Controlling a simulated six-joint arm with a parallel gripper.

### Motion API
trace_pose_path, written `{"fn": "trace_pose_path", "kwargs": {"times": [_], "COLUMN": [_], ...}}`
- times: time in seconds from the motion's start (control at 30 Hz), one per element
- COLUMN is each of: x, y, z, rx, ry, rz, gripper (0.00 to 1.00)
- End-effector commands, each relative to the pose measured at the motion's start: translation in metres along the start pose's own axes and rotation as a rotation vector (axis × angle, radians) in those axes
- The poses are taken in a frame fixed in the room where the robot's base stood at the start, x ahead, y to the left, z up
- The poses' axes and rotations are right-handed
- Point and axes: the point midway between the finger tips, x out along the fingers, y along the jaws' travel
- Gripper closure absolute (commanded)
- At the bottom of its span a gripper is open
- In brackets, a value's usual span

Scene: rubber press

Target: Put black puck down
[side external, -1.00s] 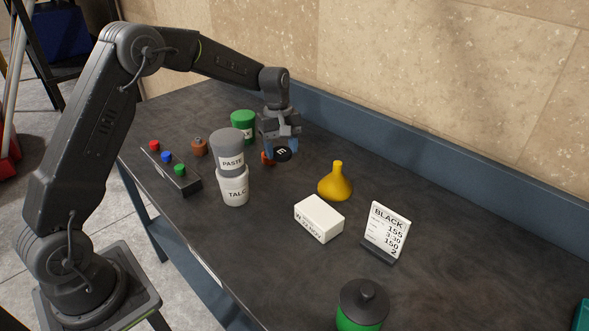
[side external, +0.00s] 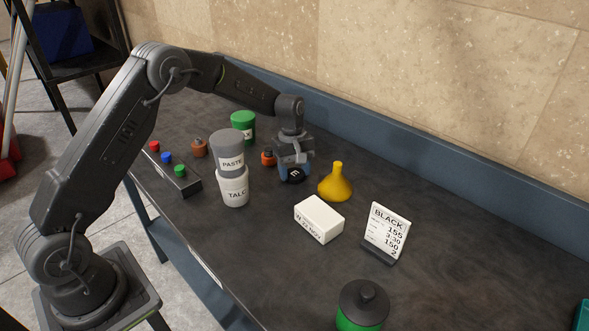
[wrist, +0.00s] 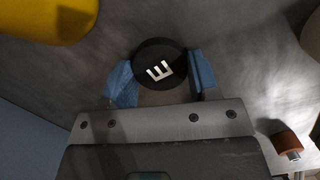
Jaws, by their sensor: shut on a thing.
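The black puck (side external: 295,175) is a small dark disc with a white letter "E" on its top. It also shows in the wrist view (wrist: 152,58) between two blue fingertips. My gripper (side external: 293,165) is shut on the puck, with a finger on either side of it. The puck is at or very near the bench top (side external: 265,235), letter side up; I cannot tell whether it touches. My gripper's fingers also show in the wrist view (wrist: 160,80).
A yellow funnel (side external: 336,184) stands close on the right. A small orange-brown bottle (side external: 268,157) stands just left of my gripper. The grey PASTE tub (side external: 227,152) sits on the white TALC tub (side external: 234,188). A white box (side external: 318,219) and BLACK card (side external: 386,232) stand nearer the camera.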

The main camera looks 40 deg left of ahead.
Motion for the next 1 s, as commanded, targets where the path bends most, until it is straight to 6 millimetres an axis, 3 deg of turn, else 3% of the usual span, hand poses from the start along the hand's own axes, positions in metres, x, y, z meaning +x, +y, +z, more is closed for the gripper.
{"fn": "trace_pose_path", "kwargs": {"times": [0.3,0.6,0.77,1.0], "x": [0.001,-0.003,-0.025,-0.077], "y": [0.0,0.0,0.001,0.0], "z": [0.0,0.0,0.0,0.0], "rx": [0.0,0.0,0.0,-0.001], "ry": [0.0,0.0,0.002,0.003], "rz": [-0.001,0.0,0.003,0.004], "gripper": [0.19,0.19,0.19,0.19]}}
